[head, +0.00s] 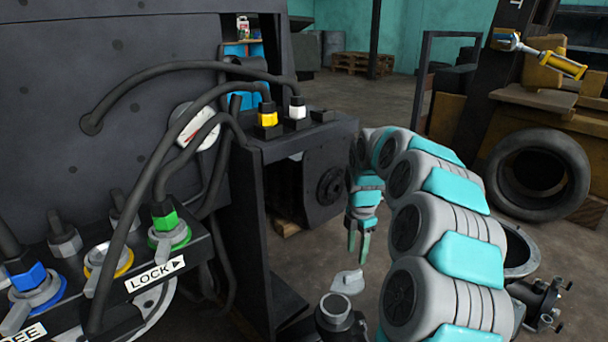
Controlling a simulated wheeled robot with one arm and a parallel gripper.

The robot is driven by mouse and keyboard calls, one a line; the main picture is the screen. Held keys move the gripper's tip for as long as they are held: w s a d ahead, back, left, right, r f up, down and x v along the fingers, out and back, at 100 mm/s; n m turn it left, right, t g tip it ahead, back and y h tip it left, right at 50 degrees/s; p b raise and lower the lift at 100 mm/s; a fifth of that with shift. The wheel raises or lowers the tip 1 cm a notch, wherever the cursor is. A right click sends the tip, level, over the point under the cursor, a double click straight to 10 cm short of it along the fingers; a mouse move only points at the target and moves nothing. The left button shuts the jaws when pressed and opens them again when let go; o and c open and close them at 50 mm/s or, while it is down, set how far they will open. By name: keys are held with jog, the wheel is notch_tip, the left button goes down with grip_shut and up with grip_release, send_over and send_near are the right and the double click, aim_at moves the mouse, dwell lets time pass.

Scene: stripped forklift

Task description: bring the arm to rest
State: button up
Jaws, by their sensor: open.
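My arm is grey and teal and arches up from the lower right of the head view. Its far end bends down. My gripper (359,244) points downward with its two fingers a little apart, and nothing shows between them. It hangs in free space to the right of the forklift's dark frame (257,230), apart from it.
At left, a panel holds blue, yellow and green hose connectors (166,219) with a LOCK label (155,274). Black hoses (150,160) arch over it. Yellow (267,114) and white connectors (297,107) stand on a bracket.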

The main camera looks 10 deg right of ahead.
jog(key=s+a+r+m, duration=0.4)
jog(key=s, duration=0.5)
jog(key=s+a+r+m, duration=0.3)
jog(key=s+r+m, duration=0.1)
jog(key=s, duration=0.5)
jog(key=s+f+m+g, duration=0.1)
jog(key=s+f+m, duration=0.1)
jog(key=s+m, duration=1.2)
jog(key=s, duration=1.1)
jog(key=shift+s+f+g, duration=0.15)
jog(key=shift+s+g, duration=0.05)
jog(key=shift+g, duration=0.2)
jog(key=shift+a, duration=0.1)
